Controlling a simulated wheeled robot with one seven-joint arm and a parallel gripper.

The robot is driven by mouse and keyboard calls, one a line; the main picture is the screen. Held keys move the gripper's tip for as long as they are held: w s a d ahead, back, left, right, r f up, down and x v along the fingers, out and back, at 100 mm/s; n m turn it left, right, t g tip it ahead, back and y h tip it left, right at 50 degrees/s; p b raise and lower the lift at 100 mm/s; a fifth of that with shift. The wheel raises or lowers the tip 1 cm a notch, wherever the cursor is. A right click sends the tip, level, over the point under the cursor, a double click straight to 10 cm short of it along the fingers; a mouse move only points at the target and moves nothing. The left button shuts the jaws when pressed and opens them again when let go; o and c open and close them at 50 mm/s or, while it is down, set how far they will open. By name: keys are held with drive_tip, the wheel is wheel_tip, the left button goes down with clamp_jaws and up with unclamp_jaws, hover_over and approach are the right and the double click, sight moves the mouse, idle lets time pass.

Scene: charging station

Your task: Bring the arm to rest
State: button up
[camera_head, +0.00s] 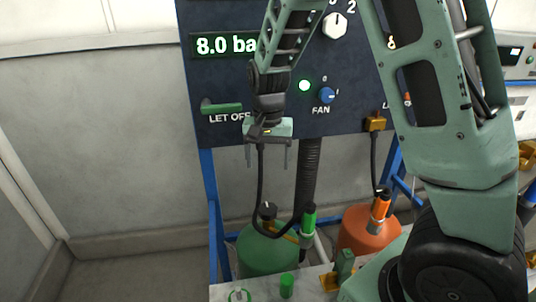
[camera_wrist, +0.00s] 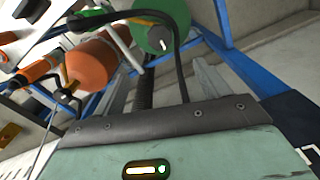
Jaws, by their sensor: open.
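My gripper (camera_head: 267,158) hangs pointing down in front of the dark control panel (camera_head: 225,70). Its two thin grey fingers are apart, with nothing held between them. In the wrist view the fingers (camera_wrist: 165,85) also show spread, with a black hose and the cylinders beyond them. My green arm (camera_head: 440,120) rises at the right and bends over the top of the picture, so its upper part is out of view.
Below stand a green cylinder (camera_head: 265,254) and an orange cylinder (camera_head: 366,232) in a blue frame (camera_head: 207,180). Open floor lies left.

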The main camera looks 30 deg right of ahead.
drive_tip(key=shift+r, duration=0.55)
drive_tip(key=s+a+r+n+y, duration=0.1)
drive_tip(key=s+a+r+n, duration=0.2)
drive_tip(key=s+a+n, duration=0.95)
drive_tip(key=s+a, duration=0.1)
drive_tip(key=s, duration=0.3)
drive_tip(key=s+a+n, duration=0.3)
drive_tip(key=s+a, duration=0.2)
drive_tip(key=s, duration=0.3)
drive_tip(key=shift+s+a, duration=0.15)
drive_tip(key=shift+a, duration=0.15)
